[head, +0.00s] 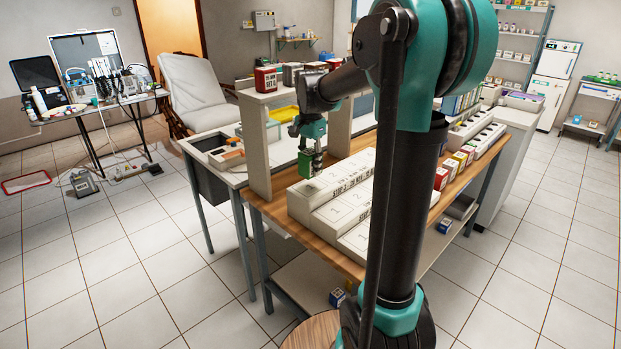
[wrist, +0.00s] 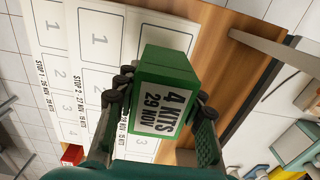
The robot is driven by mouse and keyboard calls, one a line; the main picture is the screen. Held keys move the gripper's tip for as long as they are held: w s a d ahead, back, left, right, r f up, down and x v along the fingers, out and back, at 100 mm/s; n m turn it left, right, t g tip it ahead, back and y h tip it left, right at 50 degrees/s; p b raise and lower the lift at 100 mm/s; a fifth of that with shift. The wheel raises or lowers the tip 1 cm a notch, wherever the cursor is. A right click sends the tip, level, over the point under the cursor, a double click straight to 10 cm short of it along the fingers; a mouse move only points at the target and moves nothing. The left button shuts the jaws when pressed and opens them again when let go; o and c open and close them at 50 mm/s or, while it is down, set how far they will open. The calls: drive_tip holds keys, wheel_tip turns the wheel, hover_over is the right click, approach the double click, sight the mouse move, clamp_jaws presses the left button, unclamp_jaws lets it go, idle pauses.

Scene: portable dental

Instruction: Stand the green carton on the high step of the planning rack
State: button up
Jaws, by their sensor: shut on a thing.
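The green carton (wrist: 168,68) has a white label reading "4 KITS 29 NOV". My gripper (wrist: 162,98) is shut on it, a finger on each side. In the head view the carton (head: 305,163) hangs below my gripper (head: 313,150), by the rear left part of the planning rack. The planning rack (head: 318,203) is white, with stepped rows of numbered cells. In the wrist view the rack (wrist: 60,45) lies left of and beneath the carton, which hides part of the highest row. I cannot tell whether the carton touches the rack.
The rack stands on a wooden table (head: 262,206). Small red, yellow and other cartons (head: 441,178) line the table's right part.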

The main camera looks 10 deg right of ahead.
sight(311, 152)
drive_tip(key=shift+f, duration=2.35)
drive_tip(key=shift+f, duration=0.15)
drive_tip(key=o, duration=1.2)
drive_tip(key=shift+c, duration=0.2)
wheel_tip(311, 152, up, 12)
drive_tip(key=shift+r, duration=0.15)
